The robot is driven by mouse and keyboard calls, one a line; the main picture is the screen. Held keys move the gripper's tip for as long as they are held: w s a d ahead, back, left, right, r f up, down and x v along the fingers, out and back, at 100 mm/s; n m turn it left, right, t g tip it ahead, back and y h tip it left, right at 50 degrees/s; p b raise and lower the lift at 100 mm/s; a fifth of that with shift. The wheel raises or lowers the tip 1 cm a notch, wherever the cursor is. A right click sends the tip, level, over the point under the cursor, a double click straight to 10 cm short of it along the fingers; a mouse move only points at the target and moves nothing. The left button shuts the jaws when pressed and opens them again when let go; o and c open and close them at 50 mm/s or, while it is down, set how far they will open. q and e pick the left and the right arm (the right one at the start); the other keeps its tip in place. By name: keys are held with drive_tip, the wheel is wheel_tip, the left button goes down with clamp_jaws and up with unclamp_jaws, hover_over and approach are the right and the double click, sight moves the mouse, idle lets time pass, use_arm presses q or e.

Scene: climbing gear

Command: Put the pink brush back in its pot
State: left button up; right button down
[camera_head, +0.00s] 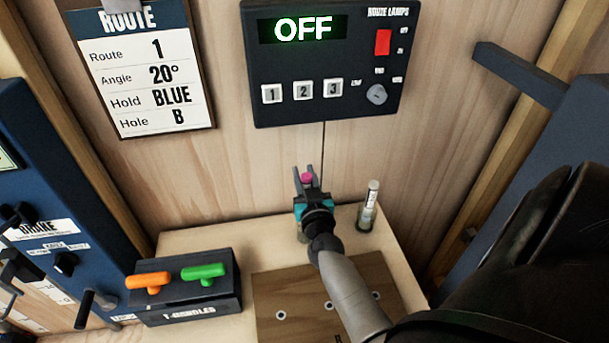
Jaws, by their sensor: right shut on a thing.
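The pink brush shows only as a small pink end (307,178) between the fingers of my right gripper (307,180). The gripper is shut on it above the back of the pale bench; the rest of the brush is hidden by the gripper. A small greyish thing (302,237) shows partly below and behind the gripper, possibly a pot; I cannot tell whether the brush touches it. A clear pot (367,217) with a white-topped stick stands upright to the right, apart from the gripper. My left gripper is not in view.
A dark T-handles box (190,300) with an orange handle (148,282) and a green handle (203,273) stands at left. A brown board with holes (275,290) lies below my right arm. A control panel (330,62) reading OFF and a route card (140,70) are on the wall.

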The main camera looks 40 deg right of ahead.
wheel_tip(320, 180, down, 4)
drive_tip(key=b, duration=0.3)
drive_tip(key=shift+r, duration=0.25)
drive_tip(key=shift+f+b, duration=0.75)
drive_tip(key=shift+f, duration=0.15)
drive_tip(key=c, duration=0.6)
unclamp_jaws()
drive_tip(key=shift+o, duration=0.2)
drive_tip(key=shift+s+a, duration=0.3)
drive_tip(key=shift+s, duration=0.2)
drive_tip(key=v, duration=1.4)
drive_tip(key=shift+s, duration=0.1)
